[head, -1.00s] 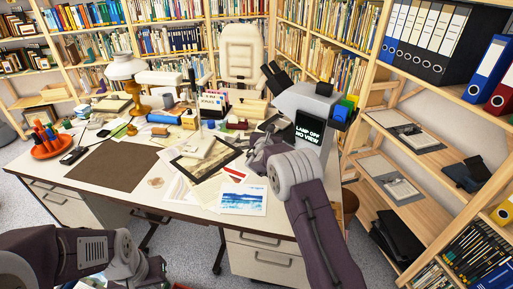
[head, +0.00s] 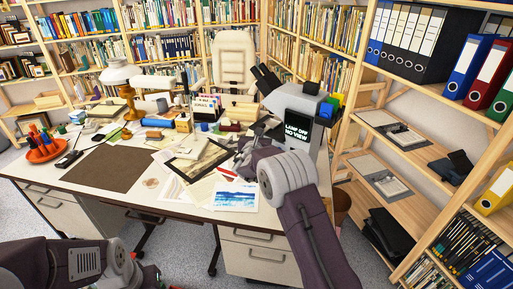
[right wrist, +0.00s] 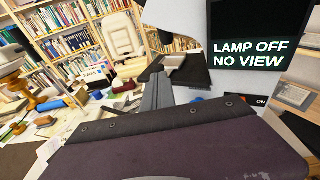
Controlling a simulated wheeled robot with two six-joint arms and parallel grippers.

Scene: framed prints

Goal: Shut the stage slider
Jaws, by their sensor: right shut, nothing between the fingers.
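The microscope (head: 300,110) is a pale grey body with dark eyepieces, standing at the right end of the desk. Its screen (right wrist: 250,50) reads "LAMP OFF NO VIEW" and fills the upper right of the right wrist view. A dark flat plate (right wrist: 190,72) shows beside the microscope body, just beyond my fingers; I cannot tell whether it is the stage slider or how far it is out. My right gripper (right wrist: 157,92) is shut and empty, close to the microscope's front. In the head view my right arm partly hides it. My left gripper is out of view.
The desk (head: 60,192) holds papers, a dark mat (head: 110,167), a blue seascape print (head: 235,196) and a lamp (head: 118,75). A small control marked "ON" (right wrist: 258,100) sits below the screen. A shelf unit (head: 400,170) stands close on the right.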

